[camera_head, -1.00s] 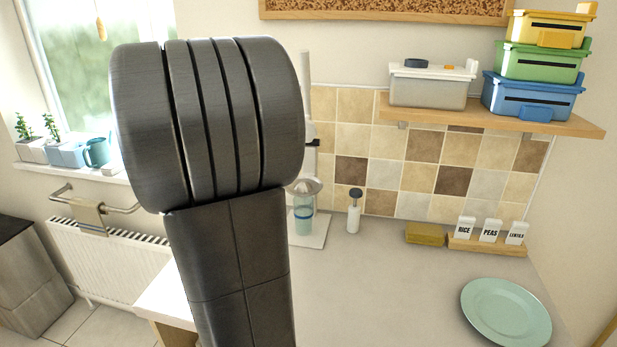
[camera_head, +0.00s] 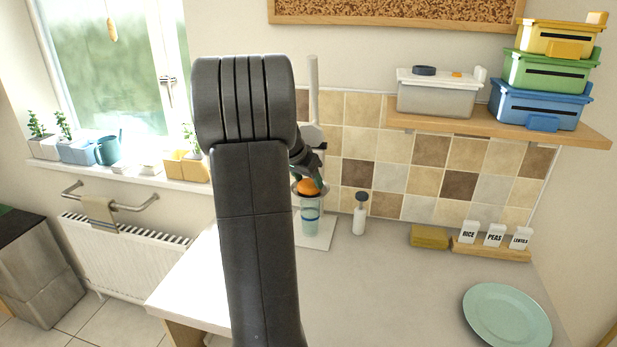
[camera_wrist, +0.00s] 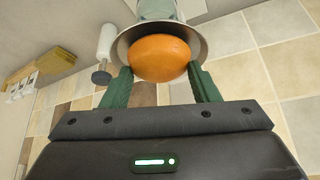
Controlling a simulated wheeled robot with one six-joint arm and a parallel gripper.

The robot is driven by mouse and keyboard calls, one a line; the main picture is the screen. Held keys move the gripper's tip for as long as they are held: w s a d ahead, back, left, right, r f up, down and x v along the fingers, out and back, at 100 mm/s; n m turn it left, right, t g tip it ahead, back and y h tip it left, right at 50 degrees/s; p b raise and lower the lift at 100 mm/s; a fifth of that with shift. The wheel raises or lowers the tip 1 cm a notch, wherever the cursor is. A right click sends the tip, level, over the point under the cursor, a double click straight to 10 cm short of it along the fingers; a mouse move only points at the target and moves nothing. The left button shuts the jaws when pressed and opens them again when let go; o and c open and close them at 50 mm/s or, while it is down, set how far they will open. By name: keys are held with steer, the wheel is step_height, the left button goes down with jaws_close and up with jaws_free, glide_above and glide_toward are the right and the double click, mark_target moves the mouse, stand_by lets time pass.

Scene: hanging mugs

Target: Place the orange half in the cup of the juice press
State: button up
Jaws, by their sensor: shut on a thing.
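The orange half (camera_head: 309,187) is between the green fingers of my gripper (camera_wrist: 160,78), which is shut on it. In the wrist view the orange half (camera_wrist: 160,58) shows its rounded peel and overlaps the metal cup (camera_wrist: 199,42) of the juice press. In the head view the juice press (camera_head: 314,92) stands at the back of the counter, with a clear glass (camera_head: 309,222) below the cup. The orange half is at the cup's mouth; I cannot tell whether it touches the cup. My arm hides the left part of the press.
A soap bottle (camera_head: 359,216) stands just right of the press. Farther right are a yellow sponge (camera_head: 429,236), labelled jars (camera_head: 494,235) and a green plate (camera_head: 507,317). A shelf (camera_head: 560,128) with boxes is above. The middle counter is clear.

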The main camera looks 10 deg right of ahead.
steer(key=shift+w+d+f, duration=0.25)
steer(key=shift+f, duration=0.05)
steer(key=shift+s, duration=0.1)
steer(key=shift+f, duration=0.2)
steer(key=o, duration=0.8)
steer(key=shift+r, duration=0.1)
steer(key=shift+o, duration=0.2)
steer(key=shift+r, duration=0.2)
steer(key=b+v, duration=0.1)
steer(key=v, duration=1.1)
